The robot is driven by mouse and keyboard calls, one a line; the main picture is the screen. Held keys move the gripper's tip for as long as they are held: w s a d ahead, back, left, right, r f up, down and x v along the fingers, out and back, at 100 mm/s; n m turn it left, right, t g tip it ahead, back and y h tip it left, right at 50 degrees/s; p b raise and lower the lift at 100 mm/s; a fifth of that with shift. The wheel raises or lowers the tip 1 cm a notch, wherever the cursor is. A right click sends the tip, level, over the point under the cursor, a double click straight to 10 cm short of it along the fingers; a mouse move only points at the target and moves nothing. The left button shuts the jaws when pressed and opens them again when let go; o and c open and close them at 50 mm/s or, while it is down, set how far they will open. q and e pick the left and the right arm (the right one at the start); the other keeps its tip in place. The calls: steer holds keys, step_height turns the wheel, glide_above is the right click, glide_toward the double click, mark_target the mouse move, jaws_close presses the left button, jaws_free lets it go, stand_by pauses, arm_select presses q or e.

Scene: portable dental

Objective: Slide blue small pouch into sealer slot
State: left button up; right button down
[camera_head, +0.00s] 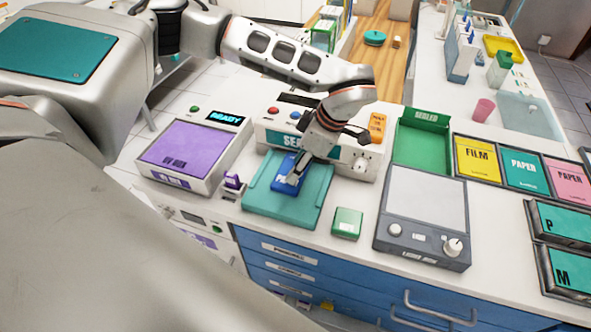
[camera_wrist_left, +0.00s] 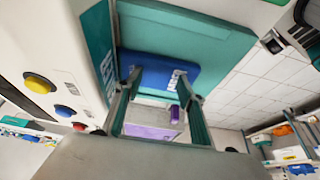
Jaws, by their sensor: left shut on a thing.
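The blue small pouch (camera_head: 282,173) is over the teal tray (camera_head: 284,208) in front of the white sealer (camera_head: 364,165), near its teal front panel. In the left wrist view the pouch (camera_wrist_left: 152,62) lies between my fingers, with the teal tray (camera_wrist_left: 215,24) behind it. My left gripper (camera_head: 294,180) is shut on the pouch, and its fingertips also show in the left wrist view (camera_wrist_left: 158,74). The gripper and wrist cover part of the pouch and the sealer front, and the slot itself is not clear. My right gripper is not in view.
A purple-topped device (camera_head: 183,148) with a READY display stands left of the tray. A small green box (camera_head: 347,223) and a grey-topped device (camera_head: 428,200) are to the right. A green SEALED bin (camera_head: 423,145) and labelled film and paper trays lie farther right.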

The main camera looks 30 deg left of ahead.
arm_select(q)
steer(key=shift+w+a+f, duration=0.2)
steer(key=shift+w+f, duration=0.05)
steer(key=shift+f, duration=0.1)
jaws_close()
steer(key=shift+f, duration=0.15)
steer(key=shift+w+a+f, duration=0.15)
steer(key=shift+w, duration=0.05)
steer(key=o, duration=0.6)
jaws_free()
steer(key=shift+w, duration=0.1)
steer(key=shift+c, duration=0.2)
steer(key=shift+f, duration=0.1)
steer(key=v, duration=1.2)
steer(key=shift+w+r, duration=0.25)
steer(key=shift+r, duration=0.05)
